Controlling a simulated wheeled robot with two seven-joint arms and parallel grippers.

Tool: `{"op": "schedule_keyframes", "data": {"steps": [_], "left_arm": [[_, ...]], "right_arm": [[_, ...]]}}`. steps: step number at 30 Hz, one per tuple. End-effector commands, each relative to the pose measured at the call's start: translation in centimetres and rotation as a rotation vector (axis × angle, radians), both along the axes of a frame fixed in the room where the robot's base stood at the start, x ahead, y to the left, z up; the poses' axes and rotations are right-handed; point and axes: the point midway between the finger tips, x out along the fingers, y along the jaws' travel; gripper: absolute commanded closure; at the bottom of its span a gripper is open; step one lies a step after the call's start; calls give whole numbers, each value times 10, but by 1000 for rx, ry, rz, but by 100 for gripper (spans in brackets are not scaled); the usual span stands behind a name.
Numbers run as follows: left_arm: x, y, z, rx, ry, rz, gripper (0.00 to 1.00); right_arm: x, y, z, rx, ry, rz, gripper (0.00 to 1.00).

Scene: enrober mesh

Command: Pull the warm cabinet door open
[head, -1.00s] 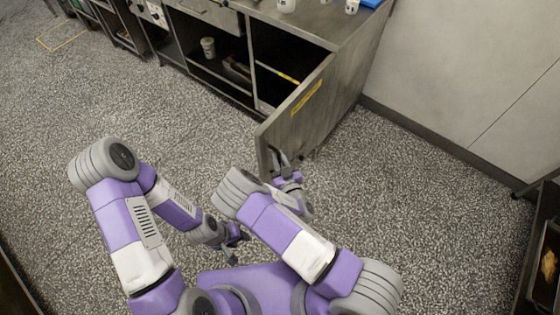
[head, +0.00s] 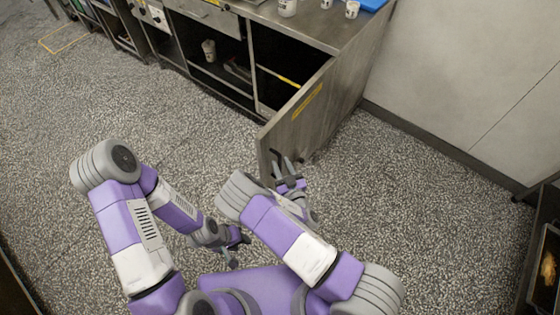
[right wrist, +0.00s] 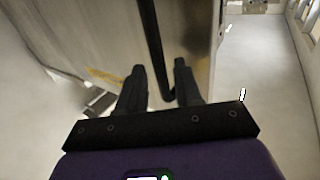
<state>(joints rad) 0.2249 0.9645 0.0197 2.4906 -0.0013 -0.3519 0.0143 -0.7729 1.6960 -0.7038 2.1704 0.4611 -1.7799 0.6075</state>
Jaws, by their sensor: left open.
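The warm cabinet door (head: 296,116) is a grey metal panel with a yellow label. It stands swung well out from the cabinet, with the interior showing behind it. My right gripper (head: 284,158) is at the door's free edge, low down. In the right wrist view, its two fingers (right wrist: 158,72) are apart, and the dark bar handle (right wrist: 152,45) on the door runs between them in the picture. I cannot tell whether they touch it. The handle is not clear in the head view. My left gripper (head: 238,246) is open and empty, low over the floor, away from the door.
The cabinet's counter (head: 318,27) holds white cups (head: 287,8) and a blue item at the back. A cup (head: 209,49) stands on an inner shelf. A pale wall (head: 465,85) is to the right. Speckled floor (head: 130,110) is clear at left.

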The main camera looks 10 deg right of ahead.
Motion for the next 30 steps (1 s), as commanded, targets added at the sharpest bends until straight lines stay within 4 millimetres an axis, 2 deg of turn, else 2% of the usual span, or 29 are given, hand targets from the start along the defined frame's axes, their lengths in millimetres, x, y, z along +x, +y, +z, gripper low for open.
{"op": "schedule_keyframes", "data": {"steps": [6, 10, 15, 30], "left_arm": [[0, 0, 10, 0, 0, 0, 57], [0, 0, 12, 0, 0, 0, 57], [0, 0, 12, 0, 0, 0, 57], [0, 0, 12, 0, 0, 0, 57]], "right_arm": [[-37, -9, 1, -1, 4, -2, 66], [-50, -11, 1, 0, 1, 0, 66], [-55, -12, 1, 1, -1, 0, 66], [-55, -13, 0, 2, 7, -7, 66]]}}
